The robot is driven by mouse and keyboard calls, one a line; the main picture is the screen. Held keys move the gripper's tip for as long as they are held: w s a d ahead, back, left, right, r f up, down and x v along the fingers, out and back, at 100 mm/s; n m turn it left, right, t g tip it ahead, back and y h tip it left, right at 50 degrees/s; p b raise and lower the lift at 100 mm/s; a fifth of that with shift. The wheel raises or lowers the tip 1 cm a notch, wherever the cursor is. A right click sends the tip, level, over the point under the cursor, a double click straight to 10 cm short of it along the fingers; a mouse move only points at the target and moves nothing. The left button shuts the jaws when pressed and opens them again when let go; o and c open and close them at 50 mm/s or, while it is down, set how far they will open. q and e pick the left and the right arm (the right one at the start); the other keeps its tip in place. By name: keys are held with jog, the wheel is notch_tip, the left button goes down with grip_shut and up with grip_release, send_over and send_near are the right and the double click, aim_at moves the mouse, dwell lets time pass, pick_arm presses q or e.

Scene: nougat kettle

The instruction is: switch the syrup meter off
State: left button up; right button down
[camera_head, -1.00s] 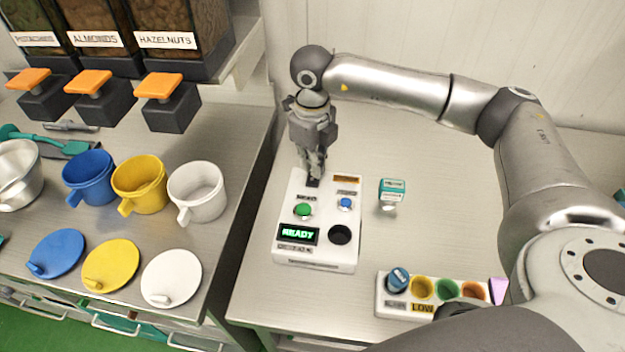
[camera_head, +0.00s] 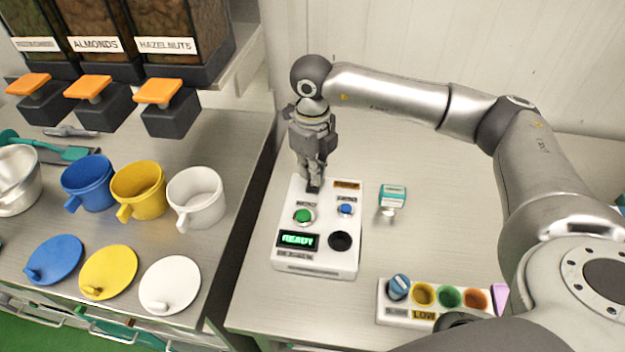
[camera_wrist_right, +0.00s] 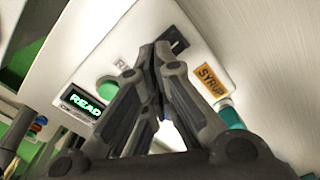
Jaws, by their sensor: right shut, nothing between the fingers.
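The syrup meter is a white box (camera_head: 289,262) on the right-hand table, with a green button (camera_head: 303,216), a blue button (camera_head: 345,209), a dark round hole (camera_head: 340,241) and a green lit display (camera_head: 298,239) reading READY. My right gripper (camera_head: 313,189) is shut and empty, pointing down at the dark switch at the meter's back left corner. In the right wrist view its fingertips (camera_wrist_right: 155,48) reach the dark switch (camera_wrist_right: 172,42) and partly cover the panel, near the SYRUP label (camera_wrist_right: 211,80). I cannot tell whether they touch the switch. My left gripper is not in view.
A teal-and-white stamp-like item (camera_head: 392,197) stands right of the meter. A white holder (camera_head: 392,314) with a blue knob and coloured wells lies in front.

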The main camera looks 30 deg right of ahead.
aim_at(312, 185)
jog(key=shift+f+b, duration=1.1)
jog(key=shift+f, duration=0.15)
dwell(0.9)
jog(key=shift+s, duration=0.1)
jog(key=shift+r+p, duration=0.55)
jog(key=shift+r, duration=0.3)
jog(key=shift+r+p, duration=1.35)
jog(key=shift+r, duration=1.35)
